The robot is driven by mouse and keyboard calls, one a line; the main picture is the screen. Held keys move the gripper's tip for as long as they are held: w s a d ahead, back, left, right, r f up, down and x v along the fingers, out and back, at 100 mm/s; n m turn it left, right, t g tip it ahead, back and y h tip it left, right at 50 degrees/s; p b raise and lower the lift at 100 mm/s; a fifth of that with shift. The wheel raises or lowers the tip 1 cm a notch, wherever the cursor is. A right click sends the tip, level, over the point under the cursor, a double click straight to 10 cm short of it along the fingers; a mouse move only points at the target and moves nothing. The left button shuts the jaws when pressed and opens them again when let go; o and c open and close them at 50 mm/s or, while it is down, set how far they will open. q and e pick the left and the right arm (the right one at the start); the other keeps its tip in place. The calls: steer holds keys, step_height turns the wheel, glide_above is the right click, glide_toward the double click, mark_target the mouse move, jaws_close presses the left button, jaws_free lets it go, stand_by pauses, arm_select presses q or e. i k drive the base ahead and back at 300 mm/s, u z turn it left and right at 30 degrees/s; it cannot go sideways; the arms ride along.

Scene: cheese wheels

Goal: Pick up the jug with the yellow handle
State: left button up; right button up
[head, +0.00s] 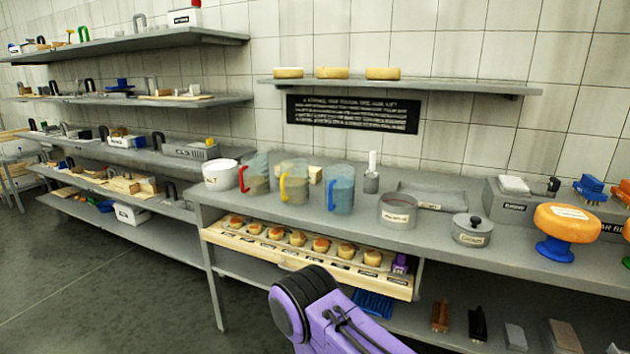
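The jug with the yellow handle (297,187) is a clear, see-through jug standing upright on the grey counter (400,235). Its yellow handle is on its left side. It stands between a clear jug with a red handle (258,180) on the left and a bluish clear jug with a blue handle (343,188) on the right. A purple arm link of mine with a black joint comes in at the bottom middle, in front of the counter and well below the jugs. Neither of my grippers can be made out.
A white pot (220,175) stands left of the jugs. A metal ring (398,211) and a lidded tin (472,231) stand to the right. A wooden tray (232,241) with several small cheeses sits under the counter top. An orange wheel on a blue stand (567,222) is far right.

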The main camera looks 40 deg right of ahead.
mark_target(294, 173)
steer(key=z, duration=0.7)
steer(key=i, duration=0.8)
steer(key=z, duration=0.9)
